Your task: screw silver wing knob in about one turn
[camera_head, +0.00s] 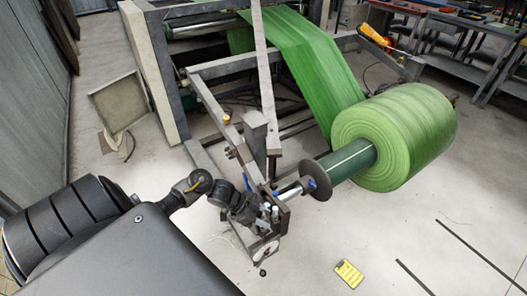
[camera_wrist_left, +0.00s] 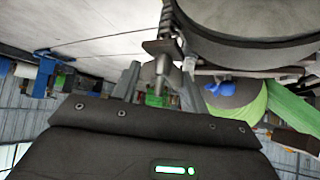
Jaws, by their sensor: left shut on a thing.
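My left gripper (camera_head: 258,212) reaches in from the left to the bracket (camera_head: 284,214) at the near end of the roll's shaft. In the left wrist view, the silver wing knob (camera_wrist_left: 161,72) sits between the two fingers of my left gripper (camera_wrist_left: 158,82), under a small metal plate. The gripper is shut on the knob, and the fingers hide part of it. In the head view I cannot pick the knob out clearly among the small parts at the bracket. My right gripper is not in view.
A large green roll (camera_head: 392,138) sits on the shaft, with a dark round flange (camera_head: 315,180) near the bracket. The grey machine frame (camera_head: 215,112) stands behind. A yellow card (camera_head: 348,273) lies on the floor. Workbenches (camera_head: 470,50) stand at the back right. The front floor is mostly clear.

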